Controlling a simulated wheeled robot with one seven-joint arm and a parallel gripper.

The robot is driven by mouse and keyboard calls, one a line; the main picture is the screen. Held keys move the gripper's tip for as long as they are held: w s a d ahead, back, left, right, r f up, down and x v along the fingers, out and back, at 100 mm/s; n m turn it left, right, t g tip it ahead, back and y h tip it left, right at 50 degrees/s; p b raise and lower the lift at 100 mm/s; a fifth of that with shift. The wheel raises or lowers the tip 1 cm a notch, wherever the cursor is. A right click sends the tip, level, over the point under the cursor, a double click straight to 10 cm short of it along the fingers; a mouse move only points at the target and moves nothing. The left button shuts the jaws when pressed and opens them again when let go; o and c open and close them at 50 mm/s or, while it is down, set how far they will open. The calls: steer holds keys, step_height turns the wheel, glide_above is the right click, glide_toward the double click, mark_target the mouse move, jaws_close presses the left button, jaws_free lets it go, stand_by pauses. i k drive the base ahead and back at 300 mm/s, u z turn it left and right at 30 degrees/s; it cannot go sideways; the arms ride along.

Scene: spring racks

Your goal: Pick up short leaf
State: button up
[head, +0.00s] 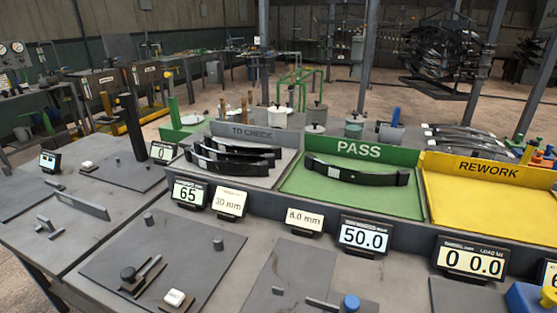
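Several dark curved leaves (232,165) lie close together in the grey tray marked TO CHECK (262,133). They overlap, and I cannot tell which one is the short leaf. One more dark curved leaf (357,174) with a pale label lies alone in the green tray marked PASS (310,205). My gripper is not in view.
The yellow tray marked REWORK (475,205) is empty. Small displays, including one reading 50.0 (365,236), line the trays' front edge. Flat plates with pegs (150,262) cover the bench front. More leaves (465,137) are stacked behind the yellow tray.

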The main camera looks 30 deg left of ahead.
mark_target(260, 169)
steer(key=z, duration=1.95)
steer(key=k, duration=2.5)
steer(key=u, duration=1.95)
steer(key=i, duration=0.45)
steer(key=u, duration=0.3)
